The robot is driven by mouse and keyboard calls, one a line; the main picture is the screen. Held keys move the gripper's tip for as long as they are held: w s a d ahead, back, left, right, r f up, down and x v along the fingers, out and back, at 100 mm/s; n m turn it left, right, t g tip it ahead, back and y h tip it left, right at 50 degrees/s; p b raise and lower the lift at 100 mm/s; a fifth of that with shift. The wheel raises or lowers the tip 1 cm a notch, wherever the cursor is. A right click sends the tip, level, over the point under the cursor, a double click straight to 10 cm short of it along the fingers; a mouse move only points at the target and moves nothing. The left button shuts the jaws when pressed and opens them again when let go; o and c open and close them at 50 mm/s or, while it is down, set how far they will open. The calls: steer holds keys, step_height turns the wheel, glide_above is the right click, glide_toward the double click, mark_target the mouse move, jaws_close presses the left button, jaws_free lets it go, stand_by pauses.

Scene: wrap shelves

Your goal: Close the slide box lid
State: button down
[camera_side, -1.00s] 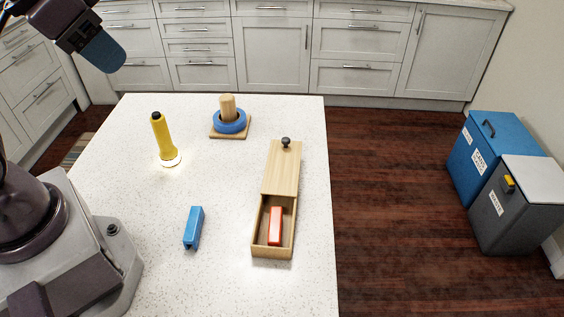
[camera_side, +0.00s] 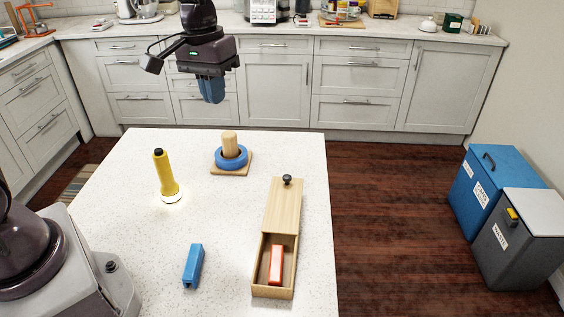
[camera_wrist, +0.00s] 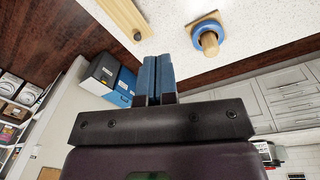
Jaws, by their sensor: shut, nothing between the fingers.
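The slide box (camera_side: 257,288) is a long pale wooden box lying on the right side of the white table in the side view. Its wooden lid (camera_side: 283,206) covers the far part and has a dark round knob (camera_side: 287,180) at the far end. The near part is open, and a red block (camera_side: 276,265) lies inside. My gripper (camera_side: 212,97) is shut and empty, high above the table's far edge, left of and beyond the box. In the wrist view my blue fingers (camera_wrist: 157,80) are together, and part of the lid (camera_wrist: 122,15) with its knob (camera_wrist: 137,37) shows at the top.
A peg stand with a blue ring (camera_side: 231,158) stands left of the lid. A lit yellow flashlight (camera_side: 165,178) stands further left. A blue block (camera_side: 193,266) lies left of the box. Bare table (camera_side: 226,225) surrounds them. Two bins (camera_side: 487,183) stand on the floor at right.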

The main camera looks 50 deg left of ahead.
steer(key=w+a+f+n+g+h, duration=0.25)
steer(key=w+f+n, duration=0.8)
steer(key=w, duration=0.55)
steer(key=shift+m+t, duration=0.45)
steer(key=x, duration=1)
steer(key=shift+s+a+f, duration=0.15)
steer(key=shift+a, duration=0.25)
steer(key=shift+s+d+f, duration=0.15)
steer(key=shift+s+d, duration=0.05)
steer(key=shift+d, duration=0.35)
steer(key=shift+s+d+f, duration=0.15)
steer(key=shift+s+d, duration=0.05)
steer(key=shift+d, duration=0.4)
steer(key=shift+s+d+f, duration=0.2)
steer(key=shift+s+d, duration=0.1)
steer(key=shift+d, duration=0.4)
